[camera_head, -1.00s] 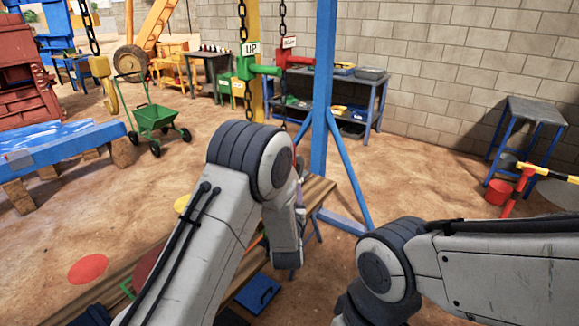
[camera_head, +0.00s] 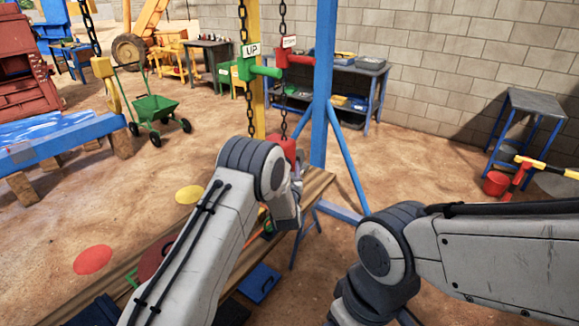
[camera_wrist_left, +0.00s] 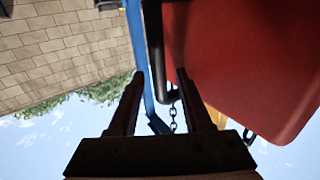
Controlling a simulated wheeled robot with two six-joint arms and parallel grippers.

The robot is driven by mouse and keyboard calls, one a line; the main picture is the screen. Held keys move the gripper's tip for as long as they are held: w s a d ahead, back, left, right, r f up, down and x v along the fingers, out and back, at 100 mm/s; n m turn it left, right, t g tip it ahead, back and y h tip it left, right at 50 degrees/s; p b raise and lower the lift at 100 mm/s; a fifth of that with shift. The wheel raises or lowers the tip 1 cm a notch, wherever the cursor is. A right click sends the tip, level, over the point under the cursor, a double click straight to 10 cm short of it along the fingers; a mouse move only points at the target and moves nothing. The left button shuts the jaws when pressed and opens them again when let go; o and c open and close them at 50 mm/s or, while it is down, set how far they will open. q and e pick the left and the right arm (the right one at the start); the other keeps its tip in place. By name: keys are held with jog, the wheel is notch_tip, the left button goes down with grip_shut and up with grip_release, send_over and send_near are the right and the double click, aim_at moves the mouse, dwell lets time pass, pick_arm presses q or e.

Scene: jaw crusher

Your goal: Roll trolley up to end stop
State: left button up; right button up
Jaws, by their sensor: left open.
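A red block (camera_head: 284,146) hangs on a chain by a blue post (camera_head: 324,80). My left gripper (camera_head: 298,187) is close by, mostly hidden by its arm. In the left wrist view its fingers (camera_wrist_left: 160,74) are open, with a dark bar and chain behind. A large red surface (camera_wrist_left: 250,60) fills the upper right there; contact cannot be told. My right arm shows at lower right, its gripper out of frame.
A green UP handle (camera_head: 246,70) and a red handle (camera_head: 285,58) hang on chains. A wooden bench (camera_head: 318,187) lies below my left arm. Tool tables line the block wall. A red bucket (camera_head: 496,183) and yellow-black barrier (camera_head: 550,168) stand at right. Sandy floor between is open.

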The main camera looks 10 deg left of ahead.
pick_arm(q)
grip_shut()
dwell(1.4)
